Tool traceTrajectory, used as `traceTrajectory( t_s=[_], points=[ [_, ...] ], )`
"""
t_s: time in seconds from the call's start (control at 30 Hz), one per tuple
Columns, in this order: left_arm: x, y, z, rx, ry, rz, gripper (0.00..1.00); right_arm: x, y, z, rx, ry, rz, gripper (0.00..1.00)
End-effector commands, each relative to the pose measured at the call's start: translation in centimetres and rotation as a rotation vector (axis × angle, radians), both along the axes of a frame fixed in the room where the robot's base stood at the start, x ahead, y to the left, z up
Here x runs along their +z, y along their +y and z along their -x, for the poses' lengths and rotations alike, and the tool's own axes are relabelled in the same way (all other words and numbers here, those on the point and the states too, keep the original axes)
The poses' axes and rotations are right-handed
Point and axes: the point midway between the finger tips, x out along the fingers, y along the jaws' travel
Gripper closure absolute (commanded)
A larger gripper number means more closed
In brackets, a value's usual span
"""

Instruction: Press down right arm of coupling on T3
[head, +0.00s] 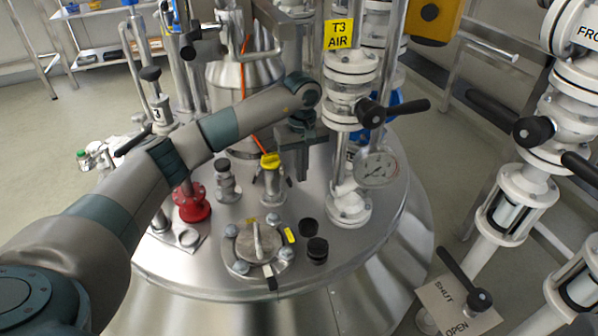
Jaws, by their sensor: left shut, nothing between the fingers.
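The yellow T3 AIR sign (339,34) hangs on a white flanged pipe (350,72) rising from the steel vessel lid. Left of the pipe, a short metal coupling with a yellow cap (270,162) stands upright on the lid; its side arms are too small to make out clearly. My left arm reaches in from the left, and my left gripper (302,178) points down just right of the yellow-capped coupling, beside the pipe. It is shut and empty. I cannot tell whether it touches the coupling. My right gripper is out of view.
A black-handled valve (372,112) and a pressure gauge (376,167) sit right of my gripper. A round bolted hatch (257,246) and black caps (317,249) are in front. A red flanged fitting (191,203) stands left. White pipework (525,185) fills the right.

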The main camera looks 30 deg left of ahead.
Motion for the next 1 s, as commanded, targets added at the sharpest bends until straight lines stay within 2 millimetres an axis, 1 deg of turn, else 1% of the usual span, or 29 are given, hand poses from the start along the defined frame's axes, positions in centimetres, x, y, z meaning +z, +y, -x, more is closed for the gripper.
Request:
traceTrajectory(
  t_s=[0.23,0.37,0.8,1.0],
  points=[
    [0.0,0.0,0.0,0.0,0.0,0.0,1.0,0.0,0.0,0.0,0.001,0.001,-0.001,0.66],
    [0.4,0.0,0.0,0.0,0.0,0.0,1.0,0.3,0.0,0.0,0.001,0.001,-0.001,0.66],
    [4.7,0.0,0.0,0.0,-0.001,0.0,1.0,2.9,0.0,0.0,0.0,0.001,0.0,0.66],
    [5.9,0.0,0.0,0.0,0.0,0.0,1.0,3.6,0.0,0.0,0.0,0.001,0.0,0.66]
  ],
)
